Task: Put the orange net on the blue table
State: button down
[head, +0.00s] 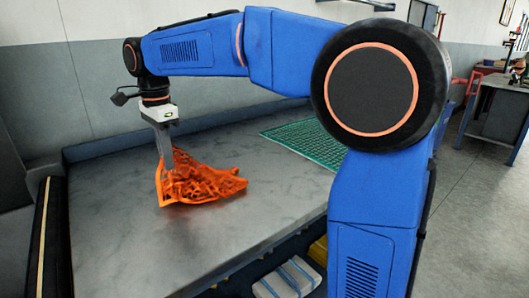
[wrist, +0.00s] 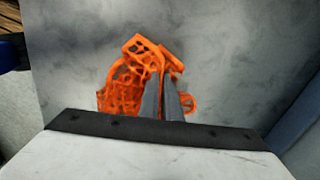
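The orange net (head: 200,183) is a crumpled open mesh at the left part of a grey-topped table (head: 120,215) with dark blue edges. Its upper part is drawn up into a peak at my gripper (head: 165,170), and its lower part spreads at the tabletop. Whether it touches the top all along cannot be told. My gripper points down, its two fingers close together with net between and around them. In the wrist view, the orange net (wrist: 125,82) shows on both sides of my gripper (wrist: 168,82). The fingertips are partly hidden by mesh.
A green net (head: 305,136) lies flat at the table's back right. A low dark blue rim (head: 150,133) runs along the back by the wall. Below the front edge are a pale strapped bundle (head: 287,279) and something yellow. A workbench (head: 497,105) stands far right.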

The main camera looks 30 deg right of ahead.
jog(key=shift+f, duration=0.5)
jog(key=c, duration=1.3)
grip_release()
jog(key=shift+o, duration=0.2)
jog(key=shift+r, duration=0.15)
notch_tip(320, 180, up, 17)
jog(key=shift+s, duration=0.1)
